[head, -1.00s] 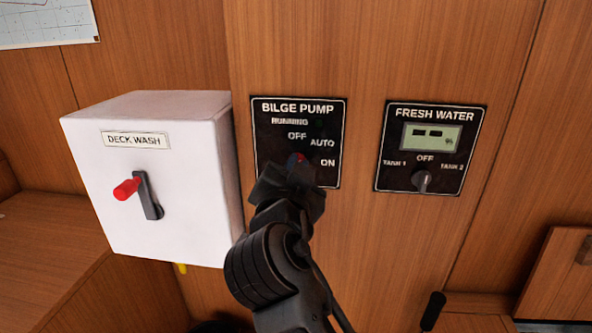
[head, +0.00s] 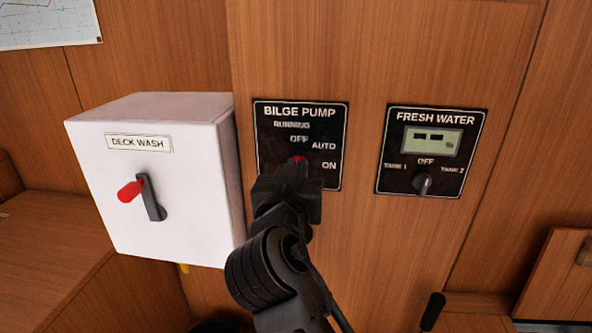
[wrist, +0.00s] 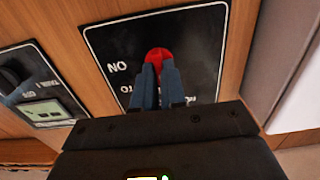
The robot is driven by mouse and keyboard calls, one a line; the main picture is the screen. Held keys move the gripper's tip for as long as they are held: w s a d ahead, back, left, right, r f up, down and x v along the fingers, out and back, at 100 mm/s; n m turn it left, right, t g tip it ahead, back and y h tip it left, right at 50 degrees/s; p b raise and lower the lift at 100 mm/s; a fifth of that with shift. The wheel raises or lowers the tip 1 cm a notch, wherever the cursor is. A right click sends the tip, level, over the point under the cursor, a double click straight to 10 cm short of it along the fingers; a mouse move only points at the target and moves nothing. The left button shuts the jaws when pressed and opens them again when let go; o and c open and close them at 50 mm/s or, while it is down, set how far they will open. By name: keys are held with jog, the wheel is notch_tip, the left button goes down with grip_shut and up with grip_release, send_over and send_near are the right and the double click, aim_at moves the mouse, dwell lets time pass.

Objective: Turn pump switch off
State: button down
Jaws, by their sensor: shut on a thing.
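The black BILGE PUMP panel (head: 268,163) is on the wood wall in the middle of the head view. It is labelled RUNNING, OFF, AUTO and ON. Its red switch knob (head: 298,159) shows just below the word OFF, and the rest is hidden by my gripper (head: 297,170). In the wrist view, the panel (wrist: 103,40) appears upside down. There my gripper (wrist: 158,72) is shut on the red knob (wrist: 158,54), with one finger on each side. I cannot tell exactly which label the knob points to.
A white DECK WASH box (head: 110,185) with a red-tipped lever (head: 150,198) juts out at left. A FRESH WATER panel (head: 392,150) with a display and a small knob (head: 422,182) is close at right. Bare wood lies between the two panels.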

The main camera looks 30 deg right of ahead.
jog(key=shift+f, duration=0.1)
jog(key=c, duration=1.2)
grip_release()
jog(key=b+v, duration=0.1)
jog(key=v, duration=0.7)
jog(key=shift+w, duration=0.1)
